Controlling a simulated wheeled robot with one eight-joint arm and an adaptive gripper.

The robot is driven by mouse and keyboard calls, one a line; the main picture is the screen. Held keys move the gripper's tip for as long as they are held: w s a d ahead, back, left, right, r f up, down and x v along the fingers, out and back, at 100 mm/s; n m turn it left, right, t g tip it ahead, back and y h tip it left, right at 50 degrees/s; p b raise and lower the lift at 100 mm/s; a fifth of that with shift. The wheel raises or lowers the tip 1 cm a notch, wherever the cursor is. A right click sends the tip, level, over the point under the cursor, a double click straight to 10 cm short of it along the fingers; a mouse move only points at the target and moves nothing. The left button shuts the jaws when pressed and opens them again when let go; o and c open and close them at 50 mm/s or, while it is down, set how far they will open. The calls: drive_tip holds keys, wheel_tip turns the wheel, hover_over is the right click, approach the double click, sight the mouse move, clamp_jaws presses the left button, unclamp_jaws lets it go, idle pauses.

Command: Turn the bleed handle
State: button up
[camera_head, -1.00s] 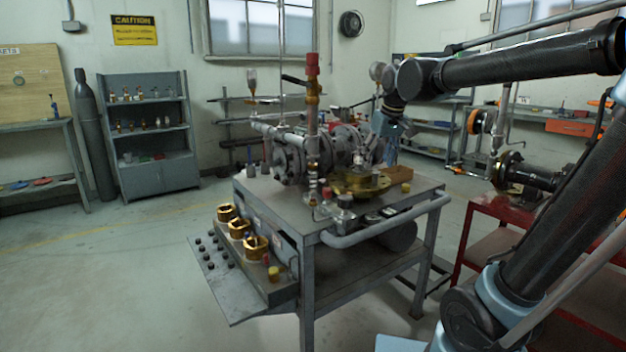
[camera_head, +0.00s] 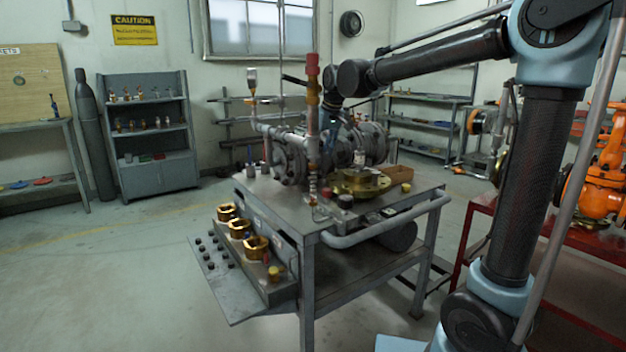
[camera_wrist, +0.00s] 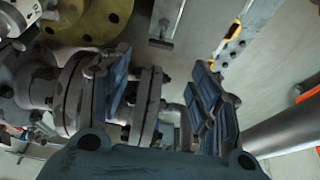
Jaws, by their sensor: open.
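A dark lever (camera_head: 293,80) sticks out to the left near the top of the upright pipe with the red cap (camera_head: 312,64); I cannot tell whether it is the bleed handle. The grey flanged valve body (camera_head: 290,160) lies on the workbench. My gripper (camera_head: 329,138) is partly hidden behind the upright pipe, above the valve body. In the wrist view, its two blue-padded fingers (camera_wrist: 162,98) are apart, with bolted grey flanges (camera_wrist: 145,108) showing between and beyond the left finger. No handle is clearly seen between the fingers, and contact cannot be told.
The metal workbench (camera_head: 270,186) carries a brass flange disc (camera_head: 375,190) and a wooden box (camera_head: 398,174). Several brass nuts (camera_head: 256,247) sit on its front ledge. A red bench (camera_head: 480,207) with an orange valve (camera_head: 600,190) stands right. Floor at left is clear.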

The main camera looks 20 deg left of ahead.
drive_tip(key=x, duration=1.2)
drive_tip(key=shift+c, duration=0.6)
drive_tip(key=c, duration=1)
